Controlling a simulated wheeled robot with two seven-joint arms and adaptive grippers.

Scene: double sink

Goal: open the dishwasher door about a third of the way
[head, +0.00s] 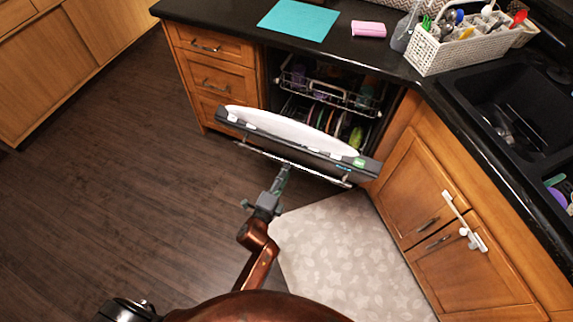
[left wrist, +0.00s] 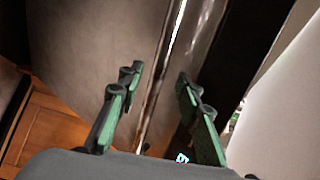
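The dishwasher door (head: 300,144) stands partly open in the head view, its top edge tilted out from the counter front. Its bar handle (head: 330,178) runs along the outer side, and the racks (head: 330,95) show behind the door. My left gripper (head: 284,172) is at the outer side of the door, near the middle of the handle. In the left wrist view its two green-padded fingers (left wrist: 155,98) are spread apart, with the bar handle (left wrist: 158,85) running between them. A gap shows on either side of the bar. My right gripper is not in view.
A grey patterned mat (head: 340,250) lies below the door on the dark wood floor (head: 110,170). Wooden drawers (head: 212,65) stand left of the dishwasher and cabinet doors (head: 430,200) to the right. A utensil basket (head: 465,45) stands on the counter beside the sink.

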